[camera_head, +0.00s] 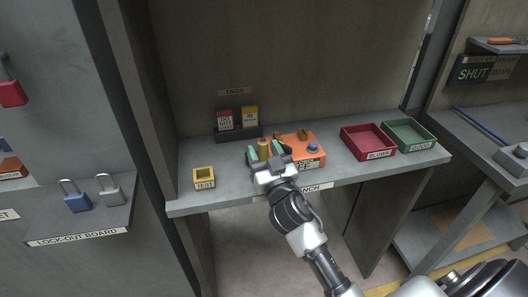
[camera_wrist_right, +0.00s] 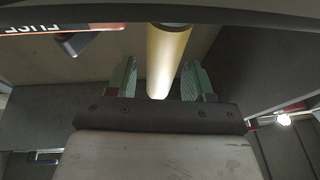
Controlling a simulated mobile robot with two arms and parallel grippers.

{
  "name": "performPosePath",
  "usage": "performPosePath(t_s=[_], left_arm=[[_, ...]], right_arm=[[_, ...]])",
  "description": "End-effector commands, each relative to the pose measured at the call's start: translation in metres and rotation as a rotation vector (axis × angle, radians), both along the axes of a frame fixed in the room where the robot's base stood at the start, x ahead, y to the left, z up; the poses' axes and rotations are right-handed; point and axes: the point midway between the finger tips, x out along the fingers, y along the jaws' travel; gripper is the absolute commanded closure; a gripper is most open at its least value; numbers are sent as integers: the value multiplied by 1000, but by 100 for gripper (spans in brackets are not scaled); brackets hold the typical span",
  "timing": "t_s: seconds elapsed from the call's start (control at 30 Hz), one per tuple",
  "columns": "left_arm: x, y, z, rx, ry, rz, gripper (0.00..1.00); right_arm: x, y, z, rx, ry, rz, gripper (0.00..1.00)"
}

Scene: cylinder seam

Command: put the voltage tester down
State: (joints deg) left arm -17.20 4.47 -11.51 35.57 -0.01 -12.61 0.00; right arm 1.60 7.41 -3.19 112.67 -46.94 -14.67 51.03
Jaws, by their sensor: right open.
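My right gripper (camera_head: 266,154) is over the front of the workbench, at the left end of the orange fuse block (camera_head: 298,144). Its green fingers are open. In the wrist view a gold-yellow cylinder (camera_wrist_right: 168,60) stands between the fingers (camera_wrist_right: 158,82), with a gap visible on its left side; I cannot tell whether this is the voltage tester. It shows partly in the head view (camera_head: 263,148). A yellow square holder labelled TEST (camera_head: 204,178) stands on the bench to the left, and its opening looks empty. My left gripper is not in view.
A dark rack (camera_head: 239,133) with red and yellow tags stands behind. A red tray (camera_head: 367,142) and a green tray (camera_head: 409,135) are at the right of the bench. Padlocks (camera_head: 76,196) sit on the lock-out board at left. The bench between holder and gripper is clear.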

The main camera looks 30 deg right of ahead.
Motion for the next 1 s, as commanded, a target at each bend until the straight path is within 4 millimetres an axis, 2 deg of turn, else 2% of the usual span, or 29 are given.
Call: performPosePath(t_s=[0.17,0.27,0.5,0.7,0.83,1.0], left_arm=[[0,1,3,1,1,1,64],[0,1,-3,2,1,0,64],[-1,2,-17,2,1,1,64],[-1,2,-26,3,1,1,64],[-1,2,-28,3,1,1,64],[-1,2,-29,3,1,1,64]], right_arm=[[-2,0,3,0,1,0,48],[-17,2,-5,2,3,1,48],[-67,7,-19,3,3,0,48],[-99,11,-26,2,2,0,48],[-111,12,-28,1,0,-1,48],[-116,12,-27,0,-1,-1,48]])
